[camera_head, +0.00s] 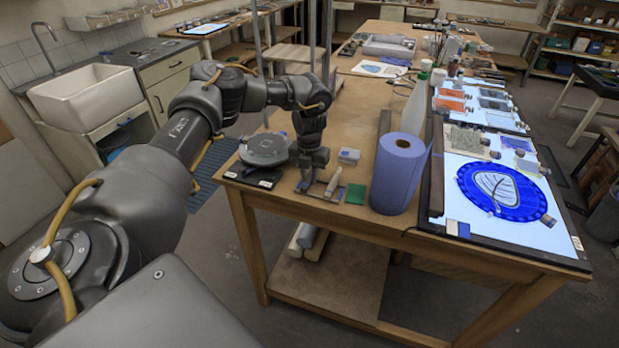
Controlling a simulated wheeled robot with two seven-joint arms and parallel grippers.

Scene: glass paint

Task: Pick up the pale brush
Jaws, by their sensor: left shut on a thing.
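My left gripper (308,184) is low over the near left part of the wooden table (268,193), with its fingers pointing down. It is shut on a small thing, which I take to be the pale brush. A slim pale piece (333,183) shows just right of the fingertips, tilted, close to the tabletop. The fingers and wrist hide the rest, and it is too small to tell whether it touches the table. My right gripper is out of view.
A round grey turntable (264,149) stands left of the gripper. A green square (355,194), a small pale box (349,156), a blue paper roll (398,174) and a white bottle (413,106) stand to the right. Beyond them is a lit panel (540,238) with a blue glass disc (497,191).

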